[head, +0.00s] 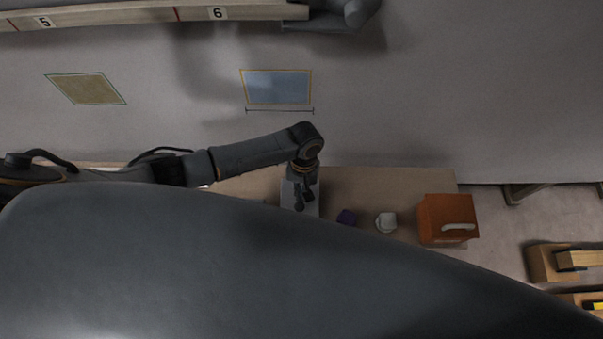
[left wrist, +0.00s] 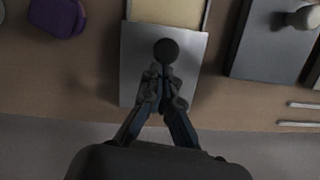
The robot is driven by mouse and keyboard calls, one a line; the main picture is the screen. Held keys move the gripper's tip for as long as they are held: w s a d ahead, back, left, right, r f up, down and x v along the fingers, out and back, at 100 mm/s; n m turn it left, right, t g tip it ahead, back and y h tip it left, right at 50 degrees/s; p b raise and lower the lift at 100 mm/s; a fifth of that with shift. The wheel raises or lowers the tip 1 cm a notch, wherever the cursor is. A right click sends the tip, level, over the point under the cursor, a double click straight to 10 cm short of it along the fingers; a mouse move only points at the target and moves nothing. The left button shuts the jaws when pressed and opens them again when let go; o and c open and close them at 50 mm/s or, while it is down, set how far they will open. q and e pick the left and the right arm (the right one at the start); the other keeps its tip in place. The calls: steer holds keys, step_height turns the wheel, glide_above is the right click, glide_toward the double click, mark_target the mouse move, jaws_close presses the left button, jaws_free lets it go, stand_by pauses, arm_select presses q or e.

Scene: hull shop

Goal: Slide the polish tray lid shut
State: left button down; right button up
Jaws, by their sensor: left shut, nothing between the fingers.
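The polish tray lid (left wrist: 190,72) is a flat grey plate with a round dark knob (left wrist: 166,51) in the left wrist view. Beyond the lid's far edge, part of the polish tray (left wrist: 168,11) shows open, with a pale yellowish inside. My left gripper (left wrist: 164,78) is shut and empty, with its fingertips over the lid just on the near side of the knob. I cannot tell whether they touch the knob. In the head view the left gripper (head: 303,203) is over the grey lid (head: 287,194) on the bench. My right gripper is not in view.
On the bench (head: 380,180), a purple item (head: 347,216), a white item (head: 386,222) and an orange box (head: 440,212) stand right of the tray. The wrist view shows a dark grey flat box (left wrist: 267,50) with a pale knob (left wrist: 304,18) to the right.

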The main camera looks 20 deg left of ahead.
arm_select(q)
steer(key=s+p, duration=0.1)
steer(key=s, duration=0.1)
steer(key=s+d+p, duration=0.1)
steer(key=s, duration=0.1)
steer(key=s+p, duration=0.1)
steer(key=s, duration=0.1)
steer(key=shift+s+d+r+p, duration=0.2)
steer(key=shift+d+r+p, duration=0.05)
steer(key=shift+d+p, duration=0.15)
steer(key=shift+s+d+f, duration=0.15)
steer(key=shift+s+f, duration=0.15)
steer(key=shift+s, duration=0.1)
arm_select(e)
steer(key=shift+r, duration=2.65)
